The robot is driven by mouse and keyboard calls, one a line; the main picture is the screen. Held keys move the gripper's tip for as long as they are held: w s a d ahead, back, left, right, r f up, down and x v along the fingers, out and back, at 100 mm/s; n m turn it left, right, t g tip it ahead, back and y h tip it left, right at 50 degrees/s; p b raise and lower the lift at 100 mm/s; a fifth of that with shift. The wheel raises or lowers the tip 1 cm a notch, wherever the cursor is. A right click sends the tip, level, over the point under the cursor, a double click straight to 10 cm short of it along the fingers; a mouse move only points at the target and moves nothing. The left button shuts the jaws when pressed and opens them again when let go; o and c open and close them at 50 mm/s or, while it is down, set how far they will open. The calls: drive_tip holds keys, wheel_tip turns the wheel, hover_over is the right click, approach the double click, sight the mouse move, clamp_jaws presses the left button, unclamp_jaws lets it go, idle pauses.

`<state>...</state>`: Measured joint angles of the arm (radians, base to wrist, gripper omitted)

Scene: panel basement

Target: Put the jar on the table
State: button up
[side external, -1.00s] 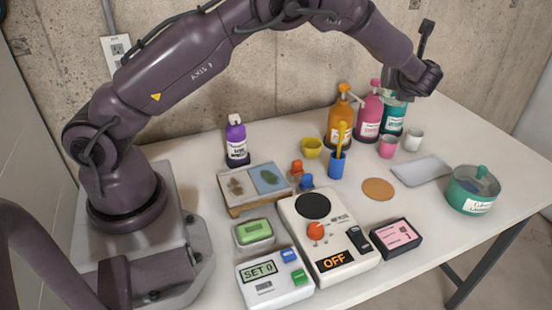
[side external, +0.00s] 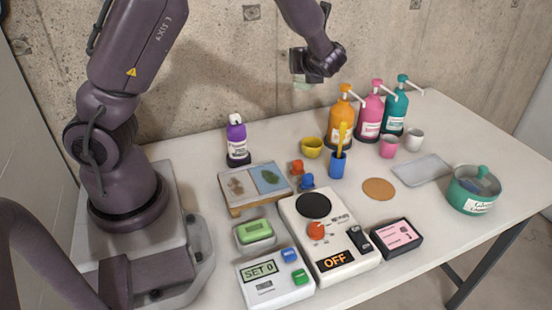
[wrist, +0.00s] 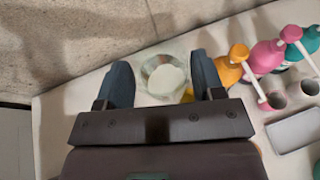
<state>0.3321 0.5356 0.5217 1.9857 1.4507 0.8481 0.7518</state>
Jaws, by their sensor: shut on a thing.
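The jar (wrist: 164,76) is a round, clear glass piece with a whitish middle, seen between the two dark fingers in the wrist view. My gripper (wrist: 161,80) is shut on it. In the side view, the jar shows as a small pale shape (side external: 302,83) under my gripper (side external: 307,74). It is held in the air above the back of the table, in front of the concrete wall, and is partly hidden by my gripper. The white table (side external: 430,240) lies below and is apart from the jar.
Orange (side external: 342,115), pink (side external: 369,115) and teal (side external: 396,105) pump bottles stand at the back, right of my gripper. A teal pot (side external: 470,192) is at right. The front right table is bare.

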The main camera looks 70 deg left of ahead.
drive_tip(key=s+a+f+n+g, duration=0.1)
drive_tip(key=s+a, duration=0.1)
drive_tip(key=s, duration=0.5)
drive_tip(key=f, duration=2)
drive_tip(key=shift+w+f, duration=0.15)
drive_tip(key=shift+w, duration=0.15)
drive_tip(key=shift+f, duration=0.1)
drive_tip(key=o, duration=1.1)
drive_tip(key=shift+f, duration=0.1)
